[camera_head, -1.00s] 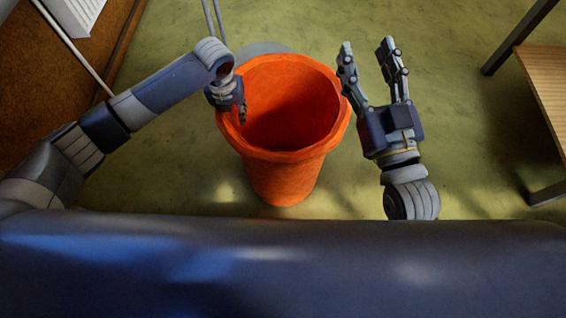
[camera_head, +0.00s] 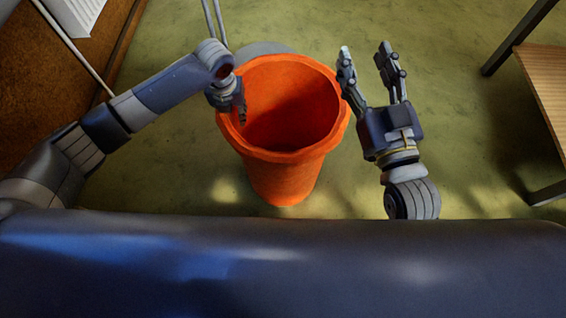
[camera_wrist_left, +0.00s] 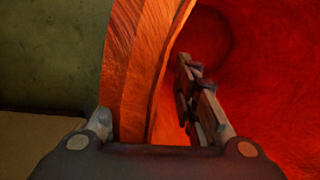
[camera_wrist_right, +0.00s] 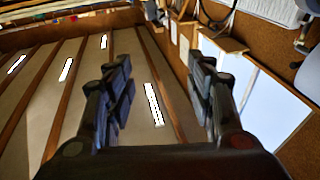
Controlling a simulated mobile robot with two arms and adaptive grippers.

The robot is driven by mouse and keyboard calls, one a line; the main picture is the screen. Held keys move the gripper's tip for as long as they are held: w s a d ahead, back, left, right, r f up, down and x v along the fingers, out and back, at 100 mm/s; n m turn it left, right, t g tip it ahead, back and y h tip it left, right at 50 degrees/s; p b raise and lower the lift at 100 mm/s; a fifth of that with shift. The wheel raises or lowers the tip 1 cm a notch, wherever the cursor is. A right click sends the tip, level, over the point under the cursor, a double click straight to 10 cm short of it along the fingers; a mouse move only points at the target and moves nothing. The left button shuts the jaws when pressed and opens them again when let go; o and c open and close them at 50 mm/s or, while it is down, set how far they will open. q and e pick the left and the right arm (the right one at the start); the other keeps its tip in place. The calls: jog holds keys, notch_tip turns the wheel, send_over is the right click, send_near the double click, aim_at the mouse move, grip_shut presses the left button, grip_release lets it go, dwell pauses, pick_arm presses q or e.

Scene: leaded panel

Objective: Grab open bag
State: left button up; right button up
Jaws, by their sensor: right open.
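The task's bag seems to be the orange, bin-shaped container (camera_head: 285,178), which stands upright on the floor with its wide mouth open upward. My left gripper (camera_head: 240,108) is at the left rim of it. In the left wrist view the orange rim (camera_wrist_left: 140,65) passes between the fingers, one finger inside and the other outside and mostly hidden. Whether they press on the wall cannot be told. My right gripper (camera_head: 368,66) is open and empty, pointing up, right of the container. It also shows empty in the right wrist view (camera_wrist_right: 160,90).
A wooden table or bench (camera_head: 545,85) with dark legs stands at the right edge. A brown wall or board (camera_head: 45,75) is at the left. Greenish floor (camera_head: 450,130) lies clear between the container and the bench.

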pick_arm(q)
jog(key=shift+c, duration=0.6)
grip_shut()
